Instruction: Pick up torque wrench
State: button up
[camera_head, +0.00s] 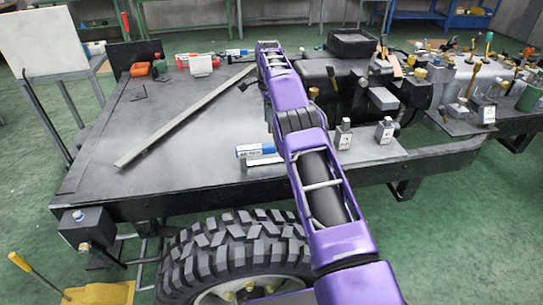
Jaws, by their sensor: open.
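I cannot pick out a torque wrench for certain. A long, straight grey bar (185,117) lies diagonally on the dark flat deck of the chassis (95,185), left of my arm. Its shape is plain, and I cannot tell whether it is a tool or part of the frame. My purple arm rises from the bottom right and reaches over the deck to the upper middle. My gripper cannot be made out; the arm's far end hides whatever lies behind it. A small dark piece shows just left of the arm, too unclear to name.
A blue-and-white tube (254,150) lies beside my arm. Small bottles (344,134) stand right of it, before a dark engine block (345,75). Orange (139,69) and red (182,60) items sit at the back left. A large tyre (235,250) stands below the near edge. Tools crowd the right.

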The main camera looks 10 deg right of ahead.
aim_at(267, 145)
notch_tip(267, 145, down, 6)
jog(key=shift+f+b, duration=0.2)
jog(key=shift+b, duration=0.75)
jog(key=shift+s+a+f+b, duration=0.1)
jog(key=shift+f+b, duration=0.1)
jog(key=shift+f, duration=0.7)
jog(key=shift+s+a+f+b, duration=0.1)
jog(key=shift+s+f+b, duration=0.05)
jog(key=shift+f, duration=0.75)
jog(key=shift+s+a+f+b, duration=0.1)
jog(key=shift+f+b, duration=0.1)
jog(key=shift+f, duration=0.7)
jog(key=shift+c, duration=0.3)
grip_shut()
jog(key=shift+r, duration=0.1)
